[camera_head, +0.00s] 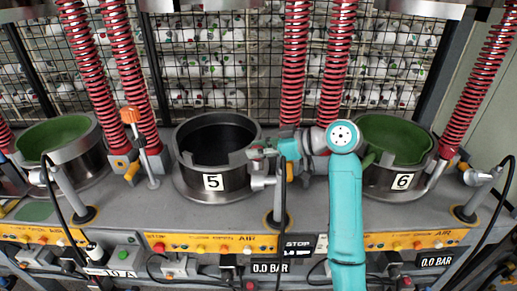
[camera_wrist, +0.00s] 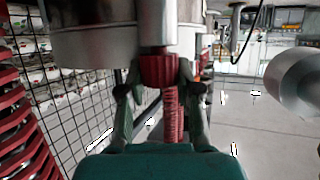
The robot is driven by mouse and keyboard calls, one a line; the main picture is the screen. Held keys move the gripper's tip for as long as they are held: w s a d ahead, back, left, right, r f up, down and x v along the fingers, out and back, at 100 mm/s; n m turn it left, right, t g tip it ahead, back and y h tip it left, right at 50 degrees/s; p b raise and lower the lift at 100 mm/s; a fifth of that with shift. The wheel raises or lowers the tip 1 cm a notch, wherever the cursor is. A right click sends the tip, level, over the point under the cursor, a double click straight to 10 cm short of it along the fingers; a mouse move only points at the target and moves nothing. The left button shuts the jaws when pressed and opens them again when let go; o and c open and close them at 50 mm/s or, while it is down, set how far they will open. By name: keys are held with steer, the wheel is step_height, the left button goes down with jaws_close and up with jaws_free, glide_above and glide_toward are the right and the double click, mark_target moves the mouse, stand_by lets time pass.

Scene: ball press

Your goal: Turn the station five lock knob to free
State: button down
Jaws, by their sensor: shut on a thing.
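The station five pot (camera_head: 222,182) is a round metal vessel with a dark, open inside and a "5" label. My gripper (camera_head: 257,153) is at its right rim in the head view, with my teal arm coming in from the right. In the wrist view, my gripper (camera_wrist: 160,80) has one green finger on each side of a red ribbed knob (camera_wrist: 160,70). The fingers are shut on the knob, which sits at the end of a metal cylinder (camera_wrist: 157,22). In the head view the knob is largely hidden by my gripper, and I cannot read its lock position.
Station six (camera_head: 400,182), with a green inside, stands right of my arm. Red coil springs (camera_head: 293,70) rise behind my gripper. An orange-topped post (camera_head: 131,116) stands left of station five. A black hose hangs near my gripper. A wire mesh (camera_head: 210,60) closes the back.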

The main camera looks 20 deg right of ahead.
steer(key=c, duration=0.8)
jaws_free()
steer(key=shift+o, duration=0.2)
steer(key=v, duration=1.2)
steer(key=shift+a, duration=0.1)
